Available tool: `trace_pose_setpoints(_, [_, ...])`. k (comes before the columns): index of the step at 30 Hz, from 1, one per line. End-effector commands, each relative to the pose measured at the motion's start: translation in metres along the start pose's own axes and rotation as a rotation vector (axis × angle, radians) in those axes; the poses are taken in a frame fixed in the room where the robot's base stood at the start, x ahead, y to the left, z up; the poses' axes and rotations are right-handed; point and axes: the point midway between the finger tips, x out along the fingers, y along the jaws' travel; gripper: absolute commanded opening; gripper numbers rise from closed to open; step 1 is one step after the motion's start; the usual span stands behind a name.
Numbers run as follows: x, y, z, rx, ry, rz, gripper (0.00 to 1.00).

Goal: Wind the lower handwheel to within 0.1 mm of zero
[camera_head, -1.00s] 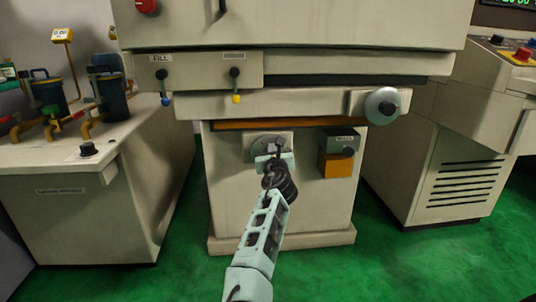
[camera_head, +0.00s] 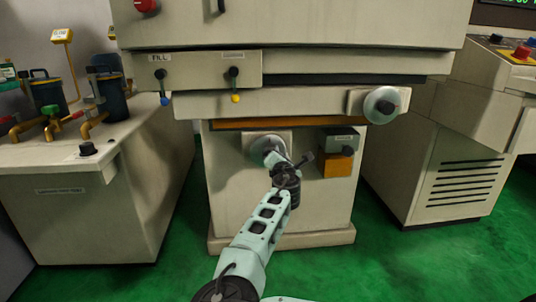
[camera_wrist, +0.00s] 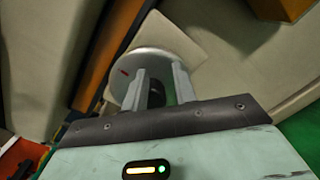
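The lower handwheel (camera_head: 262,147) is a pale grey disc on a plate on the machine's lower front. My gripper (camera_head: 275,158) is right in front of it in the head view and covers part of it. In the wrist view the wheel's disc (camera_wrist: 150,62) fills the space beyond the fingers, with a small red mark on its face. The two fingers of my gripper (camera_wrist: 159,88) stand apart, with a dark part, perhaps a knob or handle, between them. I cannot tell whether they press on it.
An upper handwheel (camera_head: 380,106) sits higher on the right. A small grey box (camera_head: 341,141) with a knob, above an orange block (camera_head: 335,166), is close to the right of my gripper. A side tank unit (camera_head: 95,205) stands left. Green floor is clear in front.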

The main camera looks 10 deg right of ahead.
Motion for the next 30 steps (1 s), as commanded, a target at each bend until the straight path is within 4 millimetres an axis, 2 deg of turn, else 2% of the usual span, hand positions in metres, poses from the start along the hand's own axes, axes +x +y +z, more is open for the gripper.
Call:
trace_pose_setpoints(1, [-0.005,0.02,-0.038,-0.012,0.078,0.052,0.5])
trace_pose_setpoints(3, [-0.004,0.02,-0.038,-0.012,0.077,0.052,0.63])
trace_pose_setpoints(17, [-0.005,0.021,-0.029,-0.003,0.063,0.048,0.63])
trace_pose_setpoints(30, [-0.036,0.02,-0.025,-0.002,0.06,0.047,0.63])
